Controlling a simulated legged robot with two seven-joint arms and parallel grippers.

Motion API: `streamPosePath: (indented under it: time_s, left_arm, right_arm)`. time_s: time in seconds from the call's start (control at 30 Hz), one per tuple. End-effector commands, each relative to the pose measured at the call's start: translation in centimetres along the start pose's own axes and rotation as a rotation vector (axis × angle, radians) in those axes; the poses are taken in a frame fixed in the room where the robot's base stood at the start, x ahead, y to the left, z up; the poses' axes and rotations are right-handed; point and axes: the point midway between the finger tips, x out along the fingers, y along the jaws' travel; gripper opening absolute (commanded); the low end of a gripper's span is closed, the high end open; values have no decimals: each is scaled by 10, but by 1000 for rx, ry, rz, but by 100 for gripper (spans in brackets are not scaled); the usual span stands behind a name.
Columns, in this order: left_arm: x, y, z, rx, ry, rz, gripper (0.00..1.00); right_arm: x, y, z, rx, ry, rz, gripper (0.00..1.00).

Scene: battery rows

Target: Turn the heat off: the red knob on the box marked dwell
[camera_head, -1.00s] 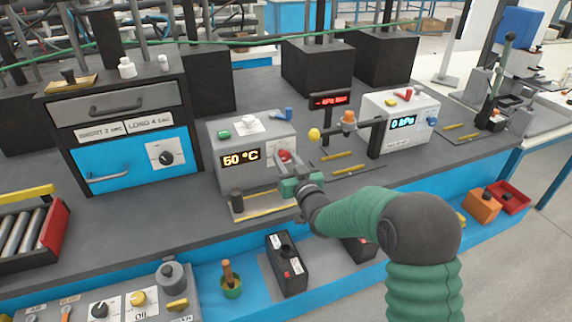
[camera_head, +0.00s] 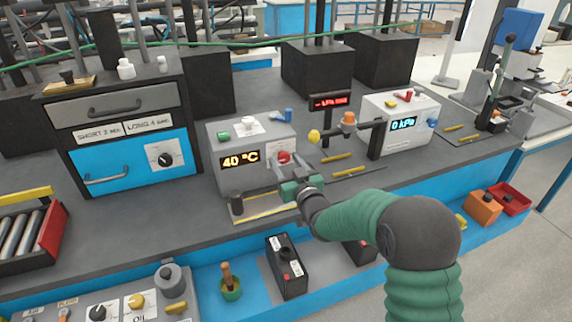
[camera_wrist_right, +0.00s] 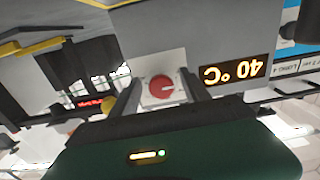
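The grey box (camera_head: 228,177) stands mid-bench. Its amber display (camera_head: 240,160) reads 40 °C. Its red knob (camera_head: 284,157) is on the front, right of the display. I cannot read the word dwell on it. In the right wrist view the picture is upside down, and the red knob (camera_wrist_right: 162,88) sits on a white plate between my fingers. My right gripper (camera_head: 283,177) is in front of and just below the knob. Its fingers (camera_wrist_right: 162,98) are apart, with gaps either side of the knob, and hold nothing. My left gripper is not in view.
A drawer cabinet (camera_head: 118,124) with a black knob and SHORT and LONG labels stands left. A white box (camera_head: 378,109) reading 0 kPa stands right. A post with a red display (camera_head: 329,102) and a yellow-ended arm stand between. Yellow bars lie on the bench.

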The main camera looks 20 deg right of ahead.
Motion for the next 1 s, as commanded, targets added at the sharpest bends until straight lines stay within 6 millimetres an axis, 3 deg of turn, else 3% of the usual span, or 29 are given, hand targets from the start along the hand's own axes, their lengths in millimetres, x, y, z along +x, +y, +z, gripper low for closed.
streamPosePath:
  time_s: [0.17,0.27,0.7,0.83,1.0]
  left_arm:
    - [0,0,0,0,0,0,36]
    - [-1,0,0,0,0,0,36]
    - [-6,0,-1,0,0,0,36]
    - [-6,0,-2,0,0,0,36]
    - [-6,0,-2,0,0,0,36]
  right_arm:
    - [-2,0,-2,0,3,1,54]
    - [-14,1,-2,-1,3,1,54]
    - [-135,1,0,-1,0,2,54]
    - [-157,1,1,0,0,1,54]
    - [-168,1,1,1,0,1,54]
